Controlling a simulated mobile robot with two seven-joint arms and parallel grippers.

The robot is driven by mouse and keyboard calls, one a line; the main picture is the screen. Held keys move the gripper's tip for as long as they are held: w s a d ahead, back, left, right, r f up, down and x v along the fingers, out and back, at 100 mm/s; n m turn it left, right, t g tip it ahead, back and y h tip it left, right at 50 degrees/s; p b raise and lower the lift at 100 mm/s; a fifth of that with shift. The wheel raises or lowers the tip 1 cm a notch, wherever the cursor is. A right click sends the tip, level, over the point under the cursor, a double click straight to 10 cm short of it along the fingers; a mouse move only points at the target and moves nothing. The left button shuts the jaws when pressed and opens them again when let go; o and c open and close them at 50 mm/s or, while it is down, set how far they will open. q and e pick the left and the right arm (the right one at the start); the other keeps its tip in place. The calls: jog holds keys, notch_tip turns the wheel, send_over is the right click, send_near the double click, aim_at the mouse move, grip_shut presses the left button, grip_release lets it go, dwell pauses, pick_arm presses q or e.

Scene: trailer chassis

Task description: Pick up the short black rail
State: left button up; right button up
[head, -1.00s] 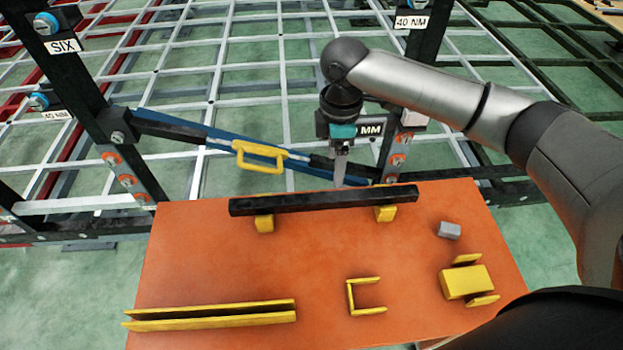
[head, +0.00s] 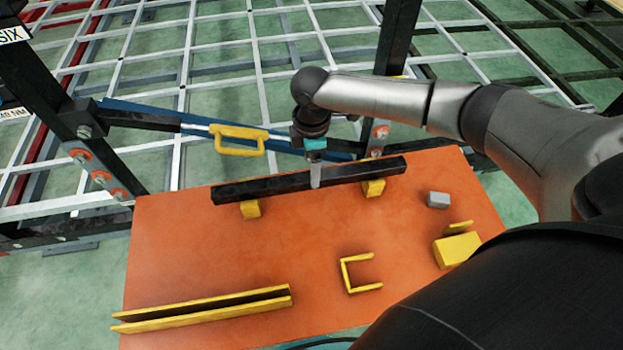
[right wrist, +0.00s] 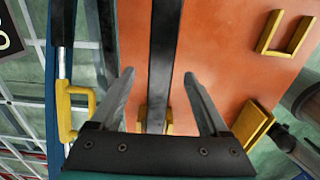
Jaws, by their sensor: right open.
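The short black rail (head: 255,188) lies across two yellow support blocks (head: 250,209) (head: 373,188) near the back edge of the orange table. In the right wrist view the rail (right wrist: 165,50) runs lengthwise through the gap between my fingers. My right gripper (head: 315,184) is open and points down at the middle of the rail. In the right wrist view my open gripper (right wrist: 159,72) has one finger on each side of the rail, with gaps between. One finger shows in front of the rail in the head view. The left gripper is not in view.
The orange table (head: 230,255) also holds a long yellow channel (head: 205,309), a yellow U-shaped bracket (head: 347,275), a grey block (head: 438,200) and a yellow holder (head: 457,250). Behind the table stands a dark frame with a yellow handle (head: 238,140) on a bar.

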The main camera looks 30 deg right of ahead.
notch_tip(320, 180, down, 4)
jog(key=shift+s+a+f+b, duration=0.1)
jog(key=shift+b, duration=0.2)
grip_shut()
dwell(0.5)
dwell(0.7)
